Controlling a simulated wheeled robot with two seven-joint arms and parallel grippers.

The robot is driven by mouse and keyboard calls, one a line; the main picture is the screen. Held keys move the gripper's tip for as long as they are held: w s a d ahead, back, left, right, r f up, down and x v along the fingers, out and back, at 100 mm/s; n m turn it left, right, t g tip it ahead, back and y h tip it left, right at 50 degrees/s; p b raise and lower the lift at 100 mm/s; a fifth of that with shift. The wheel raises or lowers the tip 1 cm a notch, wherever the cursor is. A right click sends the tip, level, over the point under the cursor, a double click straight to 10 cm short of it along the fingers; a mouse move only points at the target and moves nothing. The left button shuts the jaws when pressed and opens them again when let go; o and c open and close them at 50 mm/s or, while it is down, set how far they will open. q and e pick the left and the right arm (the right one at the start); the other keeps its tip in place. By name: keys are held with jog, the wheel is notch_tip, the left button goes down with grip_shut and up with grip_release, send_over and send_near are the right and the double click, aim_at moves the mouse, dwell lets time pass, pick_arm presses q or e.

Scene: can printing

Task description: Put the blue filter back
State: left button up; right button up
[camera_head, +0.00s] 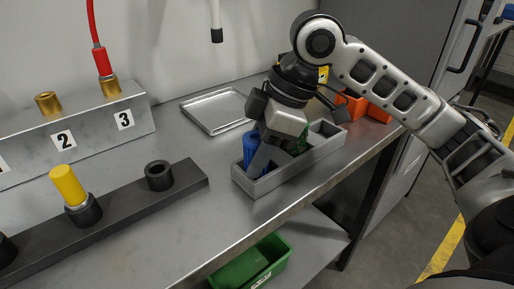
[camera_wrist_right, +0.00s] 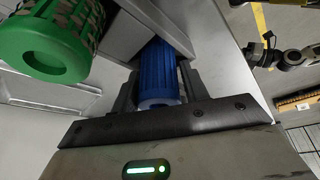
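The blue filter (camera_head: 248,147) stands at the left end of the grey bin (camera_head: 288,175) on the bench, partly hidden by my right gripper (camera_head: 270,158). In the right wrist view the blue filter (camera_wrist_right: 159,75) lies between the two dark fingers of my right gripper (camera_wrist_right: 160,85), one finger close along each side. The gripper looks shut on it; exact contact is hard to see. The filter's lower end is hidden in the bin. My left gripper does not show in the head view.
A green filter (camera_wrist_right: 45,45) is close beside the gripper. An empty metal tray (camera_head: 215,109) lies behind the bin; orange containers (camera_head: 352,106) stand beyond it. A dark rack (camera_head: 120,215) with a yellow cylinder (camera_head: 68,185) is on the left. A green crate (camera_head: 250,264) sits below the bench edge.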

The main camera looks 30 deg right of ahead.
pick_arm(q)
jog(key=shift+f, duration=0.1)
pick_arm(e)
jog(key=shift+s+f, duration=0.1)
jog(key=shift+f, duration=0.1)
jog(key=shift+r, duration=0.4)
pick_arm(q)
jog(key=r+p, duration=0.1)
jog(key=p, duration=0.2)
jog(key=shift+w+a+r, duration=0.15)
pick_arm(e)
jog(key=v, duration=1.2)
jog(key=shift+r, duration=0.3)
jog(key=shift+w, duration=0.2)
